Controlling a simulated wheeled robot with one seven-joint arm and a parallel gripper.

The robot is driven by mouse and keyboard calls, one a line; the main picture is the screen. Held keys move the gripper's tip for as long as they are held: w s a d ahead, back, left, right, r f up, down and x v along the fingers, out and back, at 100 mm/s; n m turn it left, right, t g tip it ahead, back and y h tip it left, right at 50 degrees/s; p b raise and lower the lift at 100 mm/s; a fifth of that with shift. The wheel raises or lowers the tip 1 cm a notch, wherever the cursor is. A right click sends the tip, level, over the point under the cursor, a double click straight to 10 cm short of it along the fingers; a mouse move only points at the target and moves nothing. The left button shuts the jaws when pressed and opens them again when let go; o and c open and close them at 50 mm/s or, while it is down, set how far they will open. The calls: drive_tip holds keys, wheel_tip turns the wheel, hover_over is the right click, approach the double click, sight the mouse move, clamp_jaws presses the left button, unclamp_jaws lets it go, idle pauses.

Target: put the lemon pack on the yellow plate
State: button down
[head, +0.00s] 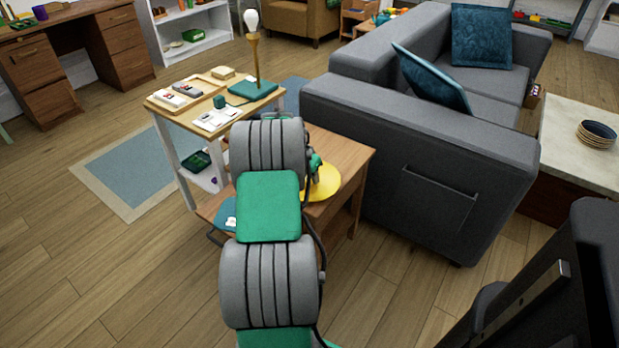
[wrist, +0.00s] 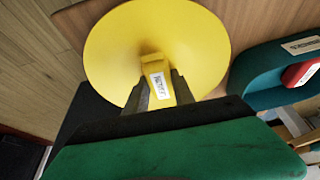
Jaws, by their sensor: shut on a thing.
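The yellow plate (wrist: 195,35) lies on a small wooden table in the wrist view, and part of it shows in the head view (head: 322,184). The lemon pack (wrist: 155,68), a small yellow box with a white label, is between my gripper's (wrist: 161,88) fingers. My gripper is shut on the pack. In the wrist view the pack appears over the plate; I cannot tell whether it touches it. In the head view my arm hides the pack and the fingers.
The small wooden table (head: 345,155) stands against the grey sofa (head: 430,160). A shelf table (head: 175,108) with boxes and a lamp is behind. A teal tray (wrist: 262,62) holding a red item (wrist: 300,73) is right of the plate. Floor at left is clear.

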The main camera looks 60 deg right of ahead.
drive_tip(key=shift+r, duration=0.1)
drive_tip(key=c, duration=1.1)
unclamp_jaws()
drive_tip(key=shift+o, duration=0.2)
